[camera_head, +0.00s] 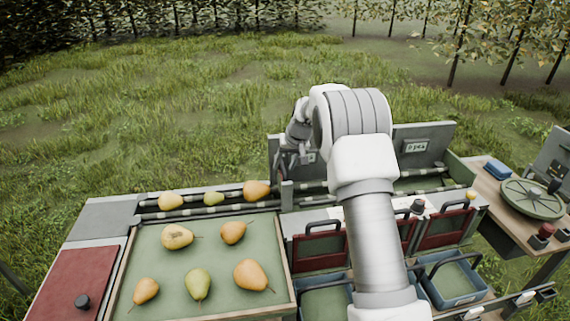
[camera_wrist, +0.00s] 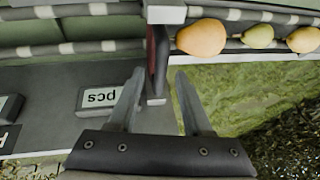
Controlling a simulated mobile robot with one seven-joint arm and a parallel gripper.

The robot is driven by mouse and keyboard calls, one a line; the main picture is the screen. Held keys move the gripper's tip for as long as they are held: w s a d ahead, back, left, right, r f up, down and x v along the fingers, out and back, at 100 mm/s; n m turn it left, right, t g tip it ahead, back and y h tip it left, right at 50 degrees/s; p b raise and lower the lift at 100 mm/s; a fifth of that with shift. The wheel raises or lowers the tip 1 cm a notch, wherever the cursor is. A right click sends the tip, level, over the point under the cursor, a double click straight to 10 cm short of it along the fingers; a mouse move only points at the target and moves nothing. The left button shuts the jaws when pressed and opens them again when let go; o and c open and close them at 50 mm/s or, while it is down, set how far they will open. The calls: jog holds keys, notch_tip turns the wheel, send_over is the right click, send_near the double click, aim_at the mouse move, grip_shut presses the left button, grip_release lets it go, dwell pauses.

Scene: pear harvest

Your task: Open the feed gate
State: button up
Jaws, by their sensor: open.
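The feed gate (camera_wrist: 158,58) shows in the wrist view as a narrow dark plate with a reddish face, seen nearly edge-on. It stands across the feed lane, with several pears lined up on one side; the nearest pear (camera_wrist: 201,37) is close to it. My gripper (camera_wrist: 158,80) is open, with one finger to each side of the plate's near end; I cannot tell whether either touches it. In the head view my gripper (camera_head: 289,160) is above the right end of the pear row, and the arm partly hides that area.
A green tray (camera_head: 210,308) with several pears lies at the front left. Blue bins (camera_head: 456,299) and red-fronted flaps (camera_head: 319,261) stand to the right. A side table with a round green dial (camera_head: 532,198) is at the far right. Grass lies behind.

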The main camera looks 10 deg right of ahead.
jog(key=shift+c, duration=0.3)
grip_shut()
jog(key=shift+r, duration=0.1)
dwell(1.0)
